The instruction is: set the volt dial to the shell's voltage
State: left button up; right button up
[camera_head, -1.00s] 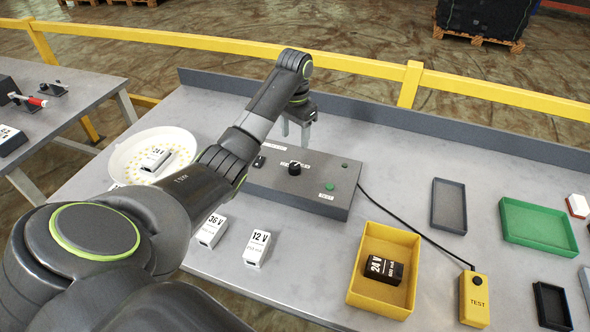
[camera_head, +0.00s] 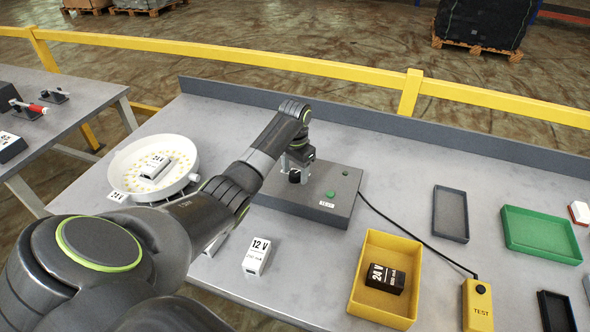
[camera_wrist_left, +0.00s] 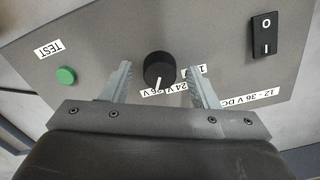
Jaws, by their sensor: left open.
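The volt dial (camera_wrist_left: 159,68) is a black round knob with a white pointer line on a grey test box (camera_head: 335,212). In the wrist view its pointer aims down toward the 24 V and 36 V labels; the exact mark is hard to tell. My left gripper (camera_wrist_left: 161,70) is open, its fingers on either side of the dial with gaps showing. In the head view the dial (camera_head: 294,177) is just below the gripper. The white round shell (camera_head: 187,188) lies left, with a 24 V tag (camera_head: 117,196) at its rim and a white 24 V block inside. My right gripper is out of view.
A white 12 V block (camera_head: 257,256) stands in front. A yellow tray (camera_head: 365,308) holds a black 24 V block. A yellow TEST unit (camera_head: 477,305) is cabled to the box.

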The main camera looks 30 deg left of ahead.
pick_arm(q)
jog(key=c, duration=1)
jog(key=shift+r+n+p, duration=0.25)
jog(key=shift+n+p, duration=0.15)
jog(key=shift+p, duration=0.4)
jog(key=n+p, duration=0.2)
jog(key=p, duration=0.1)
jog(key=shift+r+n+p, duration=0.1)
jog(key=shift+n+p, duration=0.25)
jog(key=shift+n, duration=0.05)
jog(key=shift+n+p, duration=1.05)
jog(key=shift+n, duration=0.15)
jog(key=shift+w+f+n+p, duration=0.1)
jog(key=shift+f+n+p, duration=0.1)
jog(key=shift+n+p, duration=0.85)
jog(key=shift+n, duration=0.45)
jog(key=o, duration=1)
jog(key=shift+f, duration=0.1)
